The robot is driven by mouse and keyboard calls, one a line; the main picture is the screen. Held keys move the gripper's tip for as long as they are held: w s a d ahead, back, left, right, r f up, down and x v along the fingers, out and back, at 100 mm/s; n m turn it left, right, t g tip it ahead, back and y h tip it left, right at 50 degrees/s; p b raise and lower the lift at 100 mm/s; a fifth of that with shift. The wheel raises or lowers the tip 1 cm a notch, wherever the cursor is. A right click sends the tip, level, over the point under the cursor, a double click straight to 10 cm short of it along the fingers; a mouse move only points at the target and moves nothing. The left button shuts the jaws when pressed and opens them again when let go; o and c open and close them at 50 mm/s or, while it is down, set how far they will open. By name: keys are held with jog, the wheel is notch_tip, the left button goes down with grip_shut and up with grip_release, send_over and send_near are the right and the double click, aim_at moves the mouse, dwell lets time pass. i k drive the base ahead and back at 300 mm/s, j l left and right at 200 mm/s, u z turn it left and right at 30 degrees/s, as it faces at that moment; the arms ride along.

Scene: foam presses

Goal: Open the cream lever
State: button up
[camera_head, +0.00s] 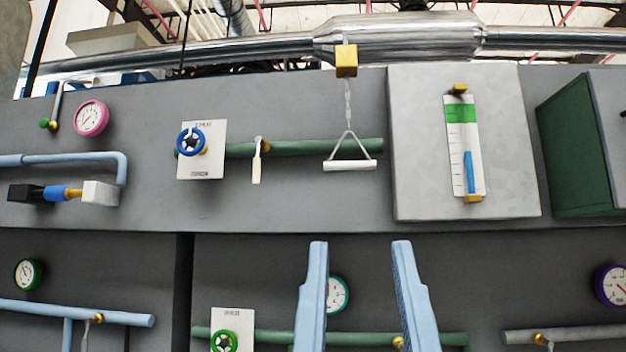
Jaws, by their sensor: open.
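The cream lever (256,168) is on the upper grey panel, left of the middle of the head view. It hangs straight down from a brass fitting (265,145) on a horizontal green pipe (310,147), so it lies across the pipe. My gripper (360,246) shows at the lower middle as two light blue fingers pointing up, wide apart. It is open and empty, lower in the picture and to the right of the cream lever, and not touching it.
A blue handwheel (191,141) on a white plate is left of the lever. A white pull handle (349,164) hangs on a chain to its right. A level gauge (465,148) and a green box (573,150) are farther right. Lower pipes carry a green handwheel (224,341).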

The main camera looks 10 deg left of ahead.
aim_at(256, 177)
jog(key=i+j, duration=0.15)
jog(key=i, duration=0.5)
jog(key=i+j, duration=0.15)
jog(key=i, duration=0.45)
jog(key=j+u, duration=0.05)
